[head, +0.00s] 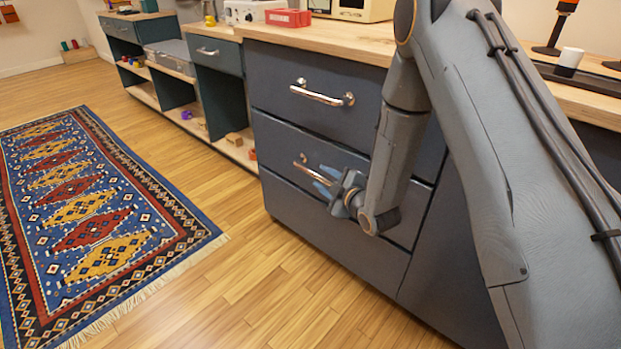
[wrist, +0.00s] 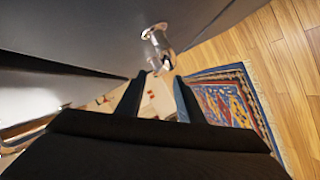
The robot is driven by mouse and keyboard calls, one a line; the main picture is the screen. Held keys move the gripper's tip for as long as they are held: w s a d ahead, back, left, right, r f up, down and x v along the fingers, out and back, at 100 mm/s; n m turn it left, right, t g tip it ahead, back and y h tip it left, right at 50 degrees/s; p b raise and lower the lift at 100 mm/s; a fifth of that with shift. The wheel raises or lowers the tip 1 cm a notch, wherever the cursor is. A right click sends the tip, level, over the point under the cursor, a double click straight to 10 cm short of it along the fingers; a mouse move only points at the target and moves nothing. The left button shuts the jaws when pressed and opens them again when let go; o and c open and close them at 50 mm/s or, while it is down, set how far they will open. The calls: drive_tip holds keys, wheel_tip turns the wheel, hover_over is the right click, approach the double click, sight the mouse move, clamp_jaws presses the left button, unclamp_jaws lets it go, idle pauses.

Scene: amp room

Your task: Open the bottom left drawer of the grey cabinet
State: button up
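The grey cabinet (head: 335,250) has a top drawer with a long metal handle (head: 322,95). A lower drawer (head: 275,145) beneath it has a second metal handle (head: 303,166), partly hidden by my gripper. Below that is a plain front with no handle showing. The drawers look closed. My gripper (head: 322,181) is at the right part of the lower handle. In the wrist view, my gripper (wrist: 158,90) has its two fingers apart with nothing between them. The metal handle (wrist: 158,42) shows just beyond the fingertips. I cannot tell whether they touch it.
A patterned rug (head: 85,210) lies on the wooden floor at left. Bare floor (head: 240,270) is in front of the cabinet. The wooden worktop (head: 345,38) holds a red box (head: 288,17) and other devices. Open shelving (head: 190,122) with small items continues to the left.

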sight(310, 171)
drive_tip(key=shift+w+a+f+n+b, duration=0.3)
drive_tip(key=shift+w+a+f, duration=0.3)
drive_tip(key=b+x, duration=0.1)
drive_tip(key=x, duration=0.6)
drive_tip(key=shift+r, duration=0.2)
clamp_jaws()
